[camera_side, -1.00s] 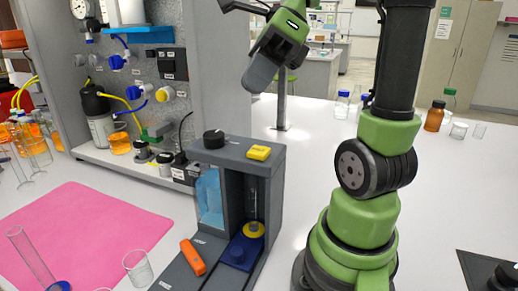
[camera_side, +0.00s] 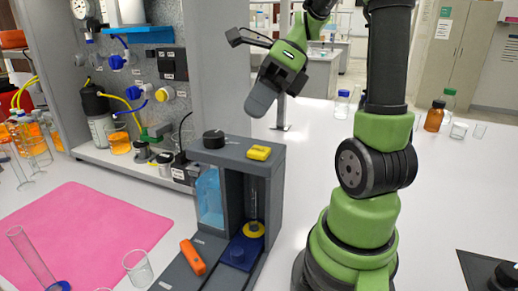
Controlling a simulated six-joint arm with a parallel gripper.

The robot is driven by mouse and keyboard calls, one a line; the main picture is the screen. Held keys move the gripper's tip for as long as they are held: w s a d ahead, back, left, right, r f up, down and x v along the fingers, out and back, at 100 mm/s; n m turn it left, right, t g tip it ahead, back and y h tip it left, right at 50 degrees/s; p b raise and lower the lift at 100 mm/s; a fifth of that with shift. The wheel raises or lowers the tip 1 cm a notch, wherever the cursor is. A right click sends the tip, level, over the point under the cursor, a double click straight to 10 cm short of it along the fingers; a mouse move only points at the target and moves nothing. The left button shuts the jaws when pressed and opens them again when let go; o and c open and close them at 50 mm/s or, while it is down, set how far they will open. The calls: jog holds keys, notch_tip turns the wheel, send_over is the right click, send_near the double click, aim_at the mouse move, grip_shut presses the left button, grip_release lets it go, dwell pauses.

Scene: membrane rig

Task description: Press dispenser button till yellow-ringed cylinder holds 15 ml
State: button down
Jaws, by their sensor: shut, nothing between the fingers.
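The grey dispenser (camera_side: 232,150) stands on the white bench at the centre. It has a yellow button (camera_side: 259,153) on top, a black knob (camera_side: 213,139) beside it, and a blue liquid tank (camera_side: 210,198) behind its window. The yellow-ringed cylinder (camera_side: 254,228) stands upright in the dispenser's bay on a blue base. Its liquid level is too small to read. My gripper (camera_side: 257,106) is shut and empty, tilted down, above and a little behind the yellow button, apart from it.
An orange object (camera_side: 193,258) lies on the dispenser's front base. A pink mat (camera_side: 85,232), a clear cylinder (camera_side: 33,258) and a beaker (camera_side: 138,267) are at the left. The membrane rig (camera_side: 140,100) stands behind. Bottles (camera_side: 435,116) stand at the back right.

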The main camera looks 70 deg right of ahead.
aim_at(258, 148)
jog(key=shift+f, duration=1.95)
jog(key=shift+f, duration=0.1)
dwell(0.5)
jog(key=shift+f, duration=0.3)
jog(key=shift+f, duration=0.55)
dwell(0.6)
jog(key=shift+r, duration=1)
jog(key=shift+r, duration=2.5)
